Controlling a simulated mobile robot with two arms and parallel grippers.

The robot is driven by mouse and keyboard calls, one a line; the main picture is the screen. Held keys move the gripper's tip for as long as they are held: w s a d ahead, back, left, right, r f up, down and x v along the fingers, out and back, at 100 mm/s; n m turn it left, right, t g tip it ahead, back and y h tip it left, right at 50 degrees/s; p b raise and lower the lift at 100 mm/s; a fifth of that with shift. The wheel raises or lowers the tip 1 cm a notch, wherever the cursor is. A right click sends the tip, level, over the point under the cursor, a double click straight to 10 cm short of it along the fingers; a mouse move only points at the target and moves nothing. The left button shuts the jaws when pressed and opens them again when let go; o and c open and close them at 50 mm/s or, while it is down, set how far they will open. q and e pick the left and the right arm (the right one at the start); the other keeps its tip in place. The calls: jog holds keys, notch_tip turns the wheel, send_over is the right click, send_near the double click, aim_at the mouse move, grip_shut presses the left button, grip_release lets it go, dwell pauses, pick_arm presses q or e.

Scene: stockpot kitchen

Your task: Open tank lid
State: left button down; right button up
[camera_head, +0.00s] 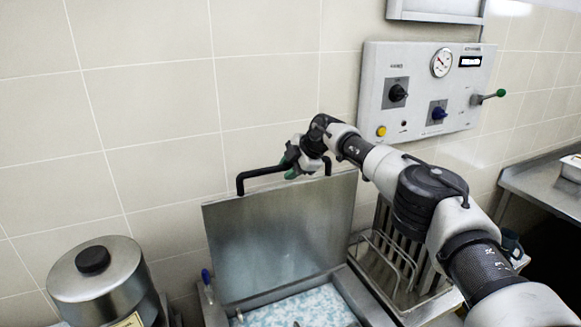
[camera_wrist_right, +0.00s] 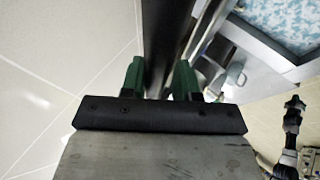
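The tank lid (camera_head: 284,240) is a flat steel plate standing raised, nearly upright, at the back of the tank (camera_head: 357,290). Its black bar handle (camera_head: 262,171) runs along the top edge. My right gripper (camera_head: 292,163) is at this handle, its green fingers around the bar. In the right wrist view the handle (camera_wrist_right: 168,40) fills the gap between the fingers of my right gripper (camera_wrist_right: 159,78). Blue and white contents (camera_head: 300,308) show in the open tank. My left gripper does not show in the head view.
A steel pot with a black knob (camera_head: 105,281) stands at the left. A wire basket (camera_head: 398,262) lies right of the tank, under my right arm. A steel counter (camera_head: 545,185) is at right.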

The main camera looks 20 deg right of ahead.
jog(key=shift+o, duration=1.2)
jog(key=shift+f, duration=0.2)
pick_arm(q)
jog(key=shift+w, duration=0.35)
pick_arm(e)
jog(key=shift+o, duration=0.3)
jog(key=shift+w+a, duration=0.1)
jog(key=shift+w, duration=0.15)
jog(key=shift+r, duration=0.1)
jog(key=shift+s+d+r+b, duration=0.3)
jog(key=shift+r+b, duration=0.1)
jog(key=shift+r, duration=0.05)
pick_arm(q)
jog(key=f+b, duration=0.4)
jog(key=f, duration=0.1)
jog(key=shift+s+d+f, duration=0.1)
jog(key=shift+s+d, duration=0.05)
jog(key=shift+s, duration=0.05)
pick_arm(e)
jog(key=v, duration=0.9)
jog(key=shift+r, duration=0.2)
jog(key=shift+s+d, duration=0.1)
jog(key=shift+s, duration=0.05)
